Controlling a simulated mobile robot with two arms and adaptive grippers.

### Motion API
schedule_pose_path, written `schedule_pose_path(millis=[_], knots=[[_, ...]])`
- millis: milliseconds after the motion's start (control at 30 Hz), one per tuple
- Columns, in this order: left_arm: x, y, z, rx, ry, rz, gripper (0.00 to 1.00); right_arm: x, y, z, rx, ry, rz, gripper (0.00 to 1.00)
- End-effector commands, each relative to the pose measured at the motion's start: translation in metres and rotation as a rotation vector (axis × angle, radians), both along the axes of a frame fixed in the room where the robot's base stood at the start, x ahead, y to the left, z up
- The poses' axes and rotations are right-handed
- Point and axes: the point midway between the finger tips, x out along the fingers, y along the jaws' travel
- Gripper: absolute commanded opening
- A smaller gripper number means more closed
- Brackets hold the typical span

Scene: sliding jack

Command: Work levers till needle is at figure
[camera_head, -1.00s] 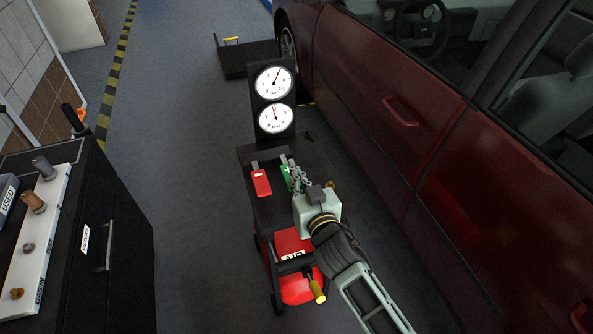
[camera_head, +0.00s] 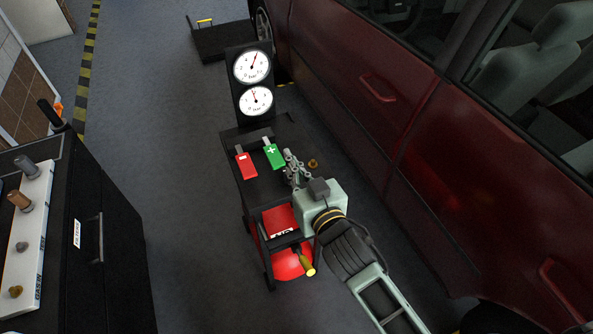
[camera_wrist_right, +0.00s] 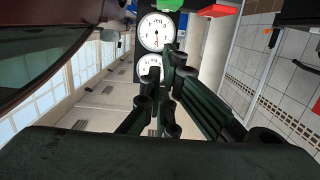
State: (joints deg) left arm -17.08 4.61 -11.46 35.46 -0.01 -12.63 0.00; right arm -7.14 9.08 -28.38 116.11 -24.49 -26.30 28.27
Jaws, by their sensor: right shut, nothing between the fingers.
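A black gauge panel (camera_head: 238,93) stands at the back of a black cart (camera_head: 262,193), with an upper dial (camera_head: 252,67) and a lower dial (camera_head: 256,101). The upper needle points up and slightly right; the lower points near straight up. Their figures are too small to read surely. A red minus lever (camera_head: 245,165) and a green plus lever (camera_head: 273,155) lie on the cart top. My right gripper (camera_head: 290,160) is shut and empty, just right of and below the green lever, apparently apart from it. The upper dial (camera_wrist_right: 157,32) and green lever (camera_wrist_right: 216,10) show in the right wrist view.
A red car (camera_head: 400,130) stands close on the right. A black cabinet (camera_head: 110,235) with a tray of fittings is at the left. Floor is free between cabinet and cart.

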Motion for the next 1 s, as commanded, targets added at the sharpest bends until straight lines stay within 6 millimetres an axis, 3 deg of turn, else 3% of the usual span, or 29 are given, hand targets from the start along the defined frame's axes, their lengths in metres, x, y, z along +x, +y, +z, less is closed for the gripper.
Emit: schedule_pose_path(millis=[200,467,633,767,833,1000], knots=[[0.002,0.000,-0.002,-0.001,-0.004,0.000,0.43,-0.014,-0.005,0.002,0.001,0.001,-0.001,0.00],[0.001,-0.001,-0.002,-0.001,-0.003,0.000,0.43,-0.014,-0.005,0.003,0.001,0.001,-0.001,0.00],[-0.003,0.000,-0.002,-0.001,0.002,0.001,0.30,-0.016,-0.011,-0.005,-0.009,0.028,-0.016,0.00],[0.000,0.000,-0.002,0.000,0.000,0.001,0.19,-0.025,-0.035,-0.037,-0.047,0.144,-0.074,0.00],[0.001,0.000,-0.001,0.000,-0.001,0.001,0.13,-0.036,-0.054,-0.062,-0.077,0.239,-0.112,0.00],[0.010,-0.001,0.002,-0.002,-0.009,0.001,0.00,-0.082,-0.097,-0.130,-0.162,0.513,-0.177,0.00]])
